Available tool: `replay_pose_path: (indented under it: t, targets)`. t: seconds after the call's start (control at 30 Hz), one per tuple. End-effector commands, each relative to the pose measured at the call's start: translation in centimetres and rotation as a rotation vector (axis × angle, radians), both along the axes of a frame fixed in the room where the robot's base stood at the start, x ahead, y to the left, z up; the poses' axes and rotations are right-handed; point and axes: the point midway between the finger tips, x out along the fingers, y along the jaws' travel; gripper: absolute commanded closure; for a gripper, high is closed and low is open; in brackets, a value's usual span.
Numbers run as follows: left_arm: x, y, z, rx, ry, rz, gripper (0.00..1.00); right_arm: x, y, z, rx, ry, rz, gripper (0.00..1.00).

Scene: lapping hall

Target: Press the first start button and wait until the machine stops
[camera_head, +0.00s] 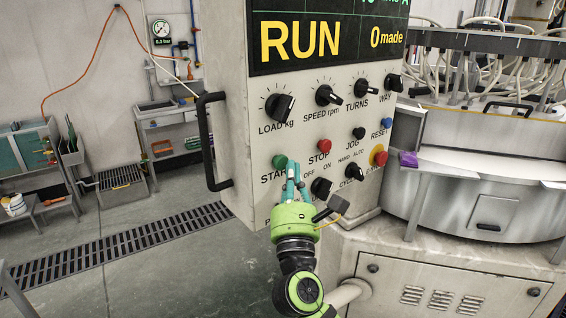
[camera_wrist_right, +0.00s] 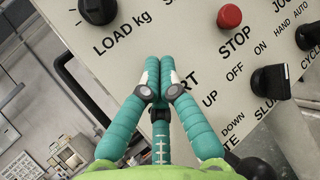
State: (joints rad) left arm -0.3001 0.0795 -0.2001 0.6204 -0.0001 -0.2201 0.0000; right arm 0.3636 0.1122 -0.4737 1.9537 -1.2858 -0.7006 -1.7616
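The green start button (camera_head: 280,161) is at the left of the sloping control panel (camera_head: 235,150), above the partly covered START label. My right gripper (camera_head: 292,168) is in front of the panel, with its teal fingertips just right of the button. In the right wrist view its fingertips (camera_wrist_right: 154,82) are together and empty, and they hide the button and part of its label. I cannot tell whether they touch the panel. The display (camera_head: 325,38) reads RUN and "0 made". My left gripper is not in view.
The red STOP button (camera_head: 324,145) and the dark knobs (camera_head: 280,107) are near the fingers. A yellow-ringed red emergency button (camera_head: 378,156) is further right. A black handle (camera_head: 207,140) sticks out at the panel's left edge. The floor (camera_head: 150,270) at left is clear.

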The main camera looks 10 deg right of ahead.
Motion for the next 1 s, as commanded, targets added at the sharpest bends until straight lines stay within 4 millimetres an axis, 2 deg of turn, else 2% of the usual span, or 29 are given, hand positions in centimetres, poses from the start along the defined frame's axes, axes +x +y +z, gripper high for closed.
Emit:
replay_pose_path:
  t: [0.17, 0.6, 1.0]
  targets:
    - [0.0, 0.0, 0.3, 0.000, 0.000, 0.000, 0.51, -0.4, -0.2, 0.1, -0.001, 0.000, 0.000, 1.00]
    - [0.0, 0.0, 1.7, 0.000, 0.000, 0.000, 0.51, -4.1, -2.0, 0.1, 0.000, 0.000, 0.000, 1.00]
    - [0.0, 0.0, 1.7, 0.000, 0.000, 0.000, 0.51, -4.5, -2.2, 0.0, 0.000, -0.001, 0.000, 1.00]
